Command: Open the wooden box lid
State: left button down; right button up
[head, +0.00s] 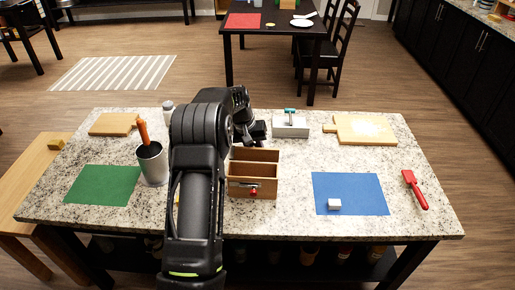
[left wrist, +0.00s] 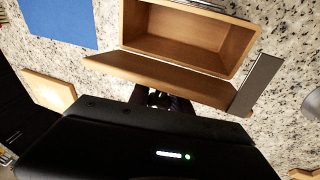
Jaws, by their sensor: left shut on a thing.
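The wooden box (head: 252,187) stands at the middle of the counter, with a red knob (head: 253,191) on its front. Its hollow inside is open to view; in the left wrist view the box (left wrist: 190,25) also shows its empty interior. The wooden lid (head: 255,155) stands tilted up at the box's far side, and it is the long board (left wrist: 165,78) in the left wrist view. My left gripper (head: 257,132) is behind the lid, its fingers (left wrist: 156,98) shut at the lid's outer side. The exact contact is partly hidden. My right gripper is not in view.
A metal canister (head: 152,165) with an orange-handled tool stands left of my arm. A pale box (head: 290,130) with a teal handle is behind the wooden box. A blue mat (head: 350,190) with a white block, a red tool (head: 414,187) and a cutting board (head: 365,130) lie right.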

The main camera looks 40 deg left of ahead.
aim_at(254, 143)
pick_arm(q)
jog(key=c, duration=1.2)
grip_release()
jog(key=shift+o, duration=0.2)
jog(key=shift+b+v, duration=0.85)
jog(key=shift+v, duration=3)
jog(key=shift+d, duration=0.1)
